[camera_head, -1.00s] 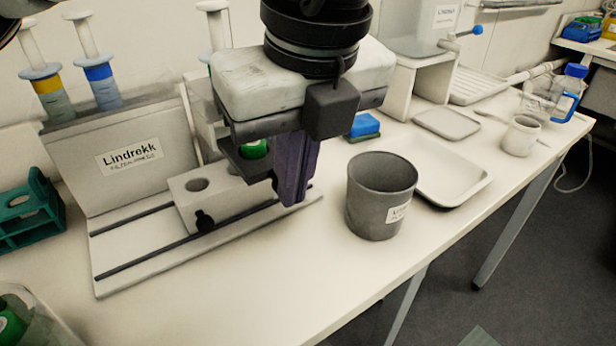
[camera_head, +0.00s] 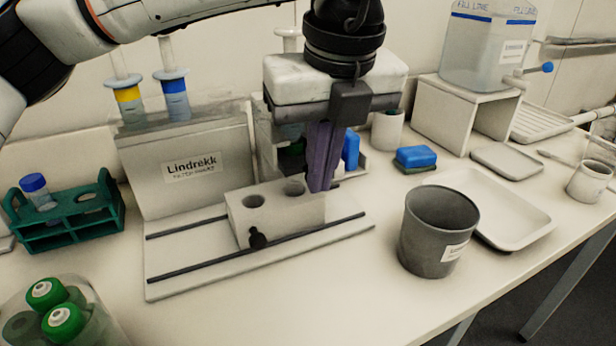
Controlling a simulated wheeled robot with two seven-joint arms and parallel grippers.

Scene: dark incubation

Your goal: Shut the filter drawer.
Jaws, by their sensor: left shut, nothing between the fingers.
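The filter drawer looks to be the pale block (camera_head: 275,218) with two round holes in its top and a black knob on its front. It sits about midway along two dark rails on a pale base plate (camera_head: 190,277). The upright panel labelled Lindrekk (camera_head: 150,182) stands behind it, at left. My left gripper (camera_head: 320,188) points down at the block's right end, its purple fingers shut and empty. The fingers overlap the block's back right corner in the picture; I cannot tell whether they touch it. My right gripper is not in view.
A grey beaker (camera_head: 425,245) stands to the right, before a white tray (camera_head: 535,222). A green rack (camera_head: 70,235) stands at left. A clear container (camera_head: 95,325) with green-capped items is at front left. The table front is clear.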

